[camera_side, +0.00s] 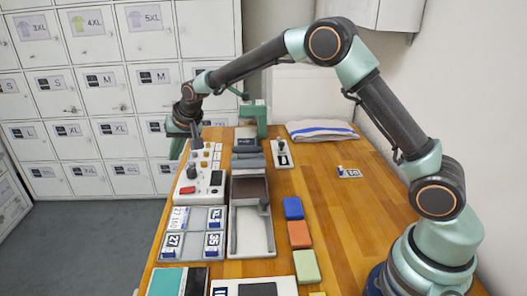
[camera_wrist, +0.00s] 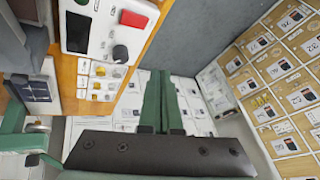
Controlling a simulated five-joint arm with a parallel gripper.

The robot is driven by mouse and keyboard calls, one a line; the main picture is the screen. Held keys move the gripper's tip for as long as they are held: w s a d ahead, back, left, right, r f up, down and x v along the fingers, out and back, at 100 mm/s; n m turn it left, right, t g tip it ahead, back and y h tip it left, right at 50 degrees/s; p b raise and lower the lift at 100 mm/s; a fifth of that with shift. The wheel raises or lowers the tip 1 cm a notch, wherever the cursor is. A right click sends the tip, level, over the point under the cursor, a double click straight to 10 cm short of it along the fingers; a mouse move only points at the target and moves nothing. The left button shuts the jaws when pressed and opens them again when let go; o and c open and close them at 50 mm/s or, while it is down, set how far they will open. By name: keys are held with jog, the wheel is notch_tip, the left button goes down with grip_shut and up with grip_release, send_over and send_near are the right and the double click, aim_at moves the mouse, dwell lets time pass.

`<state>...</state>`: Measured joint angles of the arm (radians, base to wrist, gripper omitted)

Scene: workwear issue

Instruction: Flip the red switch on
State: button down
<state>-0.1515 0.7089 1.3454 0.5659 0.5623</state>
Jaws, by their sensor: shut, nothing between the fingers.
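The red switch (camera_side: 187,190) sits on the front left part of a white control panel (camera_side: 206,192) at the table's left edge. It also shows at the top of the wrist view (camera_wrist: 133,18), as a flat red rectangle. I cannot tell which way it is tipped. My gripper (camera_side: 176,153) is shut and empty, above and behind the panel near the table's left edge. In the wrist view its green fingers (camera_wrist: 158,78) lie together, apart from the switch, with the floor and lockers behind them.
A black knob (camera_wrist: 120,53) and a dark display (camera_wrist: 76,32) sit near the switch. Grey trays (camera_side: 240,243) stand right of the panel. Colored blocks (camera_side: 299,234) line the table's middle. Lockers (camera_side: 95,90) stand behind. The table's right side is mostly clear.

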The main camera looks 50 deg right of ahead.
aim_at(185, 190)
jog(key=shift+f, duration=0.1)
jog(key=shift+s+d+f, duration=0.15)
jog(key=shift+f, duration=1.25)
jog(key=shift+s+d+f, duration=0.15)
jog(key=shift+f, duration=1.3)
jog(key=shift+s+d+f, duration=0.15)
jog(key=shift+f, duration=1.25)
jog(key=shift+f, duration=0.1)
jog(key=shift+a+f, duration=0.1)
jog(key=shift+f, duration=0.25)
jog(key=shift+s+f, duration=0.15)
jog(key=shift+f, duration=0.45)
jog(key=shift+s+r, duration=0.2)
jog(key=shift+r, duration=0.2)
